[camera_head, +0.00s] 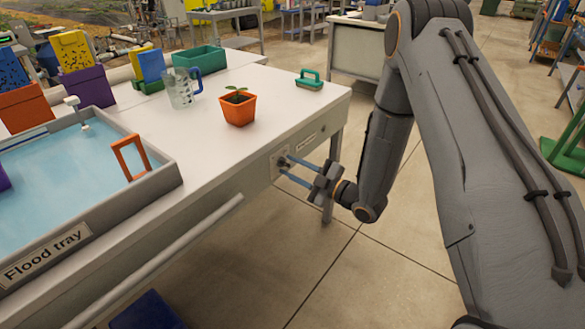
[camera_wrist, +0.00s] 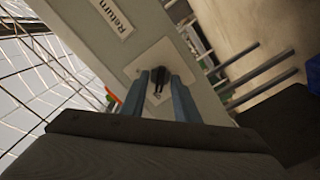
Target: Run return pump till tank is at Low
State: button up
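The return pump switch is a small dark knob (camera_wrist: 158,80) on a pale plate (camera_head: 280,163) on the table's front side. A label reading "Return" (camera_wrist: 112,14) sits beside it in the wrist view. My gripper (camera_head: 284,166) is at this plate. Its two blue fingers (camera_wrist: 160,77) stand apart on either side of the knob, with narrow gaps showing, so it looks open around the knob. Whether a fingertip touches the knob is unclear. The flood tray (camera_head: 170,172) holds blue water. I see no tank marked with a Low level.
On the white table (camera_head: 225,150) stand a potted seedling (camera_head: 238,108), a clear jug (camera_head: 181,88) and a green-handled brush (camera_head: 309,80). A rail (camera_head: 160,260) runs along the table's front. The floor right of the table is open.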

grip_shut()
jog(key=m+p, duration=0.1)
jog(key=m, duration=0.2)
jog(key=shift+m, duration=0.4)
jog(key=m+p, duration=0.1)
jog(key=m, duration=0.2)
jog(key=shift+m, duration=0.3)
jog(key=m+p, duration=0.1)
jog(key=m, duration=0.4)
jog(key=shift+m+p, duration=0.4)
jog(key=shift+m, duration=2.4)
